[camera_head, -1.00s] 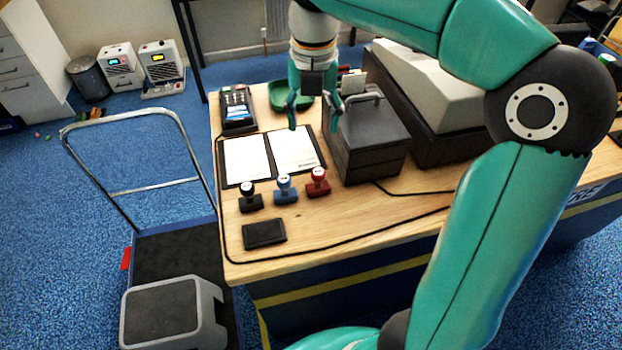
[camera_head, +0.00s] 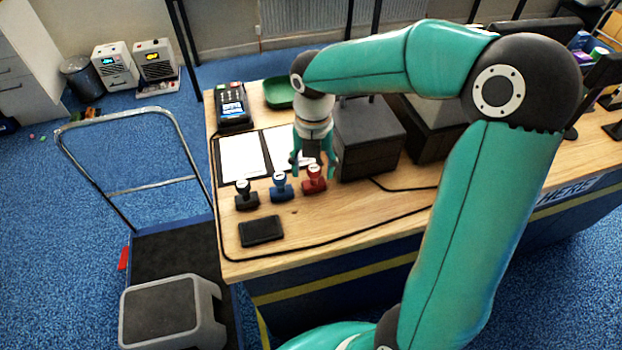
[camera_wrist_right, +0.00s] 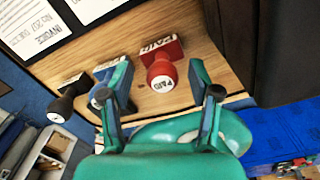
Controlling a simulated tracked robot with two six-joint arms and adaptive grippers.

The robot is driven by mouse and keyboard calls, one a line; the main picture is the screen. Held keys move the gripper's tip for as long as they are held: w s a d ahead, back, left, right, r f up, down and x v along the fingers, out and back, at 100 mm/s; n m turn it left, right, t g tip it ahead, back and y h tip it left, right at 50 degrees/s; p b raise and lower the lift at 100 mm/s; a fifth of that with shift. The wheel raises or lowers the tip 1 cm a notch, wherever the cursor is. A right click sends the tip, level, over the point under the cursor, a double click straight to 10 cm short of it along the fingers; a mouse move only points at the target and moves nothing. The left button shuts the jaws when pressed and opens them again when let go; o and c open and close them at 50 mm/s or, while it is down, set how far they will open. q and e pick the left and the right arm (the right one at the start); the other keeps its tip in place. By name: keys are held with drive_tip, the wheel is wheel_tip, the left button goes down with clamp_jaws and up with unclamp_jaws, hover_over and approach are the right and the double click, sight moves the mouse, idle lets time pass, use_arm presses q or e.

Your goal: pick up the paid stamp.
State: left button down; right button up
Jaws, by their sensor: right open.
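The paid stamp is red with a round knob; it stands upright on the wooden counter (camera_head: 350,215), rightmost of three stamps in the head view (camera_head: 314,180). In the right wrist view the red stamp (camera_wrist_right: 161,72) reads PAID and lies ahead, between the lines of the fingers. My right gripper (camera_head: 315,172) is open, pointing down just behind and above the red stamp. In the wrist view its spread fingers (camera_wrist_right: 160,85) hold nothing. I cannot tell whether a finger touches the stamp. My left gripper is not in view.
A blue stamp (camera_head: 281,187) and a black stamp (camera_head: 245,195) stand left of the red one. A dark ink pad (camera_head: 262,231) lies in front. A dark box (camera_head: 368,140) stands close right. An open folder (camera_head: 240,158) and card terminal (camera_head: 232,107) are behind.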

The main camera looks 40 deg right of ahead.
sight(313, 167)
drive_tip(key=shift+f, duration=0.3)
clamp_jaws()
drive_tip(key=shift+r, duration=0.1)
wheel_tip(313, 167, up, 20)
drive_tip(key=p, duration=0.1)
idle(0.6)
drive_tip(key=c, duration=0.7)
unclamp_jaws()
drive_tip(key=shift+c, duration=1.6)
